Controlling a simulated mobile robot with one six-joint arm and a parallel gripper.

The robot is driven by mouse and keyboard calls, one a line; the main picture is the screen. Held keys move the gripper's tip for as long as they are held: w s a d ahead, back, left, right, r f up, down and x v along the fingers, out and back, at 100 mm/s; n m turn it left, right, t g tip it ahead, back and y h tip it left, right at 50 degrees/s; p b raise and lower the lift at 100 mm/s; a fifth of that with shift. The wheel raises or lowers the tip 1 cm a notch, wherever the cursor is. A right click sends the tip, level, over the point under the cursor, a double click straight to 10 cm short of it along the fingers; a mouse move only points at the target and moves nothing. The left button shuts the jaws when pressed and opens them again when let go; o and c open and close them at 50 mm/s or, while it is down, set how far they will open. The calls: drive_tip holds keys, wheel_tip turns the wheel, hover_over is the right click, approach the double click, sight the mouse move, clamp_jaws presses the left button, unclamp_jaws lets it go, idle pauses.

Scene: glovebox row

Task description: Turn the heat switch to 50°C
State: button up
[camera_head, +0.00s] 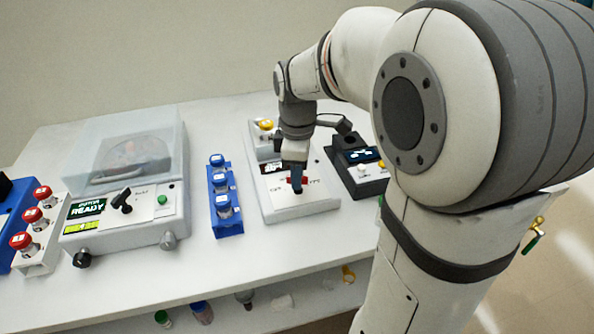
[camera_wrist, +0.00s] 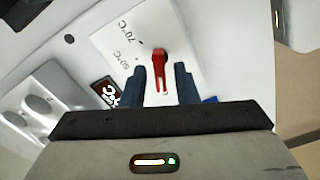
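The red heat switch (camera_wrist: 160,58) stands on a white label plate (camera_wrist: 125,38) in the wrist view. The plate carries the marks 50°C and 70°C, with 50°C to the lower left of 70°C. My gripper (camera_wrist: 162,72) is open, with one dark finger on each side of the switch's lower part and gaps visible between. In the head view my gripper (camera_head: 297,187) points down at the white heater unit (camera_head: 318,203) and partly hides the red switch. Which mark the switch points to cannot be told.
A dark display (camera_wrist: 107,91) sits beside the plate. In the head view a blue rack (camera_head: 228,229) of vials stands left of the heater unit and a black device (camera_head: 368,187) stands close on its right. A lidded machine (camera_head: 75,237) is farther left. Bare table lies in front.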

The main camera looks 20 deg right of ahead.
clamp_jaws()
drive_tip(key=shift+m, duration=0.4)
drive_tip(key=m+p, duration=0.1)
drive_tip(key=m, duration=0.2)
drive_tip(key=shift+r+m, duration=0.1)
drive_tip(key=shift+m, duration=0.2)
drive_tip(key=shift+m+p, duration=0.4)
drive_tip(key=shift+m, duration=1.8)
drive_tip(key=shift+o, duration=0.8)
unclamp_jaws()
